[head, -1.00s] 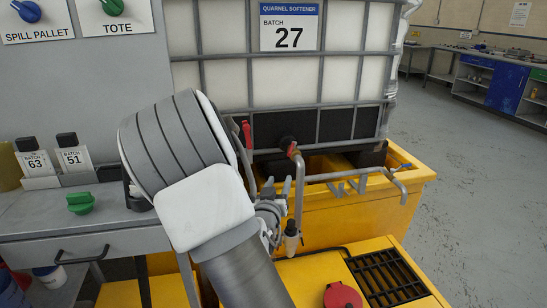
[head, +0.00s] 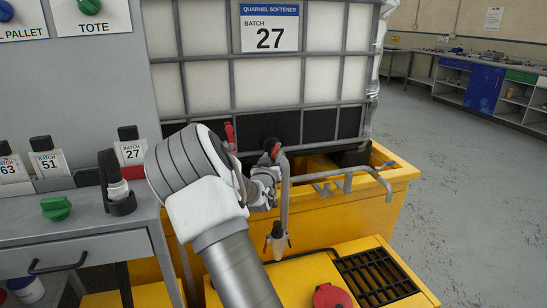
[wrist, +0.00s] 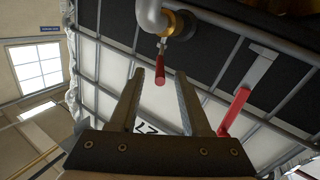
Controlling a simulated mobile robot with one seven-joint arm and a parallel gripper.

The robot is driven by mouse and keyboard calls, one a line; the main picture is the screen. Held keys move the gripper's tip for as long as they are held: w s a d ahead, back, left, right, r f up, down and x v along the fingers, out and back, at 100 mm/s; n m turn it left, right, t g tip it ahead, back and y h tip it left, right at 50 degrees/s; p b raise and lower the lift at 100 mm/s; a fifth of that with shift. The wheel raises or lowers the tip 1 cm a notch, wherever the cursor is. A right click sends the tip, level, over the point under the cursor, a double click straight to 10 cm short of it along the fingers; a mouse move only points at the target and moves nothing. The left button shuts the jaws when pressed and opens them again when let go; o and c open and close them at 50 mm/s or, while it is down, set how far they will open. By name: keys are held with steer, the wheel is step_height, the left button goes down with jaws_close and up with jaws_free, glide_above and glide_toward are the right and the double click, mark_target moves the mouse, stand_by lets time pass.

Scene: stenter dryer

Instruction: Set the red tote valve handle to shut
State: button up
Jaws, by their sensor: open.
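Two red handles show on the front of the tote (head: 318,62). One short red handle (head: 276,150) is at the top of the grey outlet pipe; in the wrist view this handle (wrist: 160,70) hangs from a brass fitting, in line with the gap between my fingertips. A longer red lever (head: 229,135) is further left; in the wrist view this lever (wrist: 233,113) is outside my fingers, on the right. I cannot tell which one is the tote valve handle. My gripper (head: 274,172) is open and empty, close to the short handle; contact is not visible.
A yellow spill pallet (head: 340,215) sits under the tote, with grey pipework (head: 335,176) along its front. A bench (head: 95,235) at left holds a green knob (head: 56,208), a black holder (head: 116,185) and batch cards (head: 50,162). Open floor (head: 470,200) lies to the right.

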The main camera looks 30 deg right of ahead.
steer(key=shift+x, duration=1.1)
steer(key=shift+c, duration=0.3)
jaws_close()
stand_by(0.4)
